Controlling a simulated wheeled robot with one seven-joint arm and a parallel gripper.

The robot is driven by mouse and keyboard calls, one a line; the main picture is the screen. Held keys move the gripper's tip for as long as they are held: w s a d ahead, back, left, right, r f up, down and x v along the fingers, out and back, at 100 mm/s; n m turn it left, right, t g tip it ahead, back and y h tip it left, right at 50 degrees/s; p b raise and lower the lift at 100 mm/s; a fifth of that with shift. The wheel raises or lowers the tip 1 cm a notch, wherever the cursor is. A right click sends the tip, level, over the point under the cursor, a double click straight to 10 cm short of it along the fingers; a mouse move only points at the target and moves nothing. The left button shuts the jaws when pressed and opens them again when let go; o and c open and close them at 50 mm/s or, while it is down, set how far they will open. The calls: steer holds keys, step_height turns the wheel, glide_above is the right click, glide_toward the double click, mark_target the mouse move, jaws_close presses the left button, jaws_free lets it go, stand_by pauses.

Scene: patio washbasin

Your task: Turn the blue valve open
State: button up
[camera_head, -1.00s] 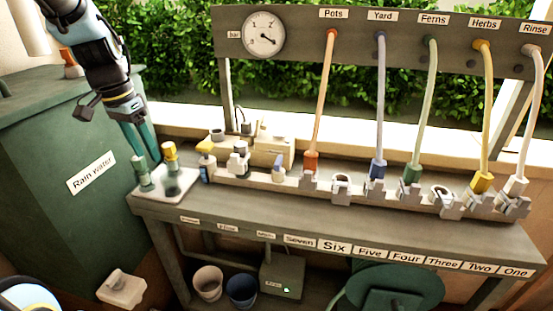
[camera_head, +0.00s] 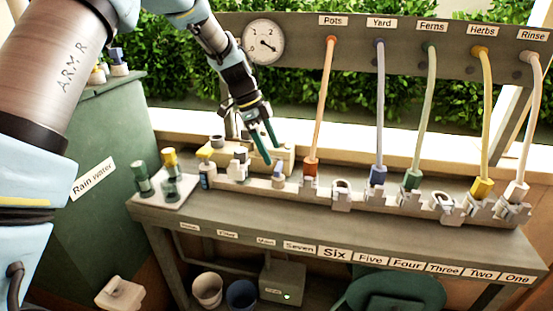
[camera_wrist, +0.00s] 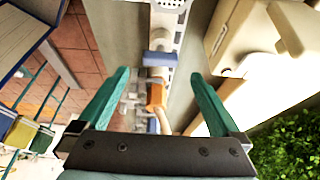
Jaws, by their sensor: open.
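A small valve with a blue handle (camera_head: 278,169) stands on the pipe rail on the bench, left of the orange hose end. In the wrist view a blue bar-shaped handle (camera_wrist: 158,59) lies between and beyond my fingertips; it appears to be the same valve. My gripper (camera_head: 272,153) is open and empty, with its teal fingers pointing down just above this valve. In the wrist view the two fingers (camera_wrist: 160,74) are spread wide on either side of the handle. I cannot tell the exact gap or how far the valve is turned.
Hoses rise from the rail to a labelled board, the orange hose (camera_head: 322,110) closest to my gripper. A gauge (camera_head: 263,41) hangs on the board. A green rain water tank (camera_head: 110,140) is at left.

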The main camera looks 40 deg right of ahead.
mark_target(277, 166)
steer(key=shift+p+x, duration=0.55)
steer(key=shift+x, duration=1.9)
steer(key=c, duration=1.4)
